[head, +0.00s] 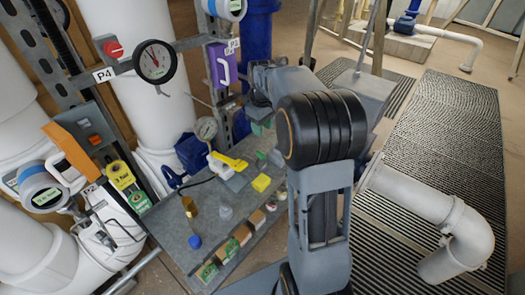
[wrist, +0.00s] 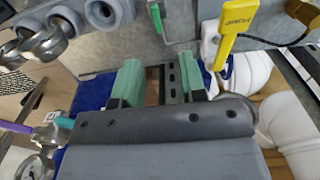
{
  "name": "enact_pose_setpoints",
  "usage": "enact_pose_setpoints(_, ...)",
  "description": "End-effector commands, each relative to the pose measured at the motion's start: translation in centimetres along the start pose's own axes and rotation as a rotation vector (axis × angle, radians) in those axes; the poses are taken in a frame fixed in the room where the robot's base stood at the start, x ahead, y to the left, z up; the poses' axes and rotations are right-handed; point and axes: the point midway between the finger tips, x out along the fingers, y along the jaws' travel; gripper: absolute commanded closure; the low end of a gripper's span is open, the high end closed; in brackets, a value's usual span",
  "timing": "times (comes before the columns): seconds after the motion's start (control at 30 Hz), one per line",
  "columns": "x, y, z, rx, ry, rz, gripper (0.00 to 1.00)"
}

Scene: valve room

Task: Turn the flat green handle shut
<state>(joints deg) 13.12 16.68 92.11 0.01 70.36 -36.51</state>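My gripper (wrist: 160,68) shows in the wrist view with its two green fingers apart and nothing clearly held between them. In the head view its end is mostly hidden behind my arm, with a bit of green (head: 262,128) showing above the grey bench.
Pipes and a gauge (head: 155,61) crowd the left. A grey pipe elbow (head: 465,240) stands on floor grating at right.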

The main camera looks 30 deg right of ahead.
Motion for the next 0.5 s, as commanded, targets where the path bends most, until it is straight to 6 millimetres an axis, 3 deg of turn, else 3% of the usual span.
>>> enact_pose_setpoints(0.17, 1.3, 1.0, -0.5, -0.021, -0.014, -0.010, 0.62)
enact_pose_setpoints(0.5, 7.5, 0.9, -0.3, -0.021, -0.017, -0.013, 0.62)
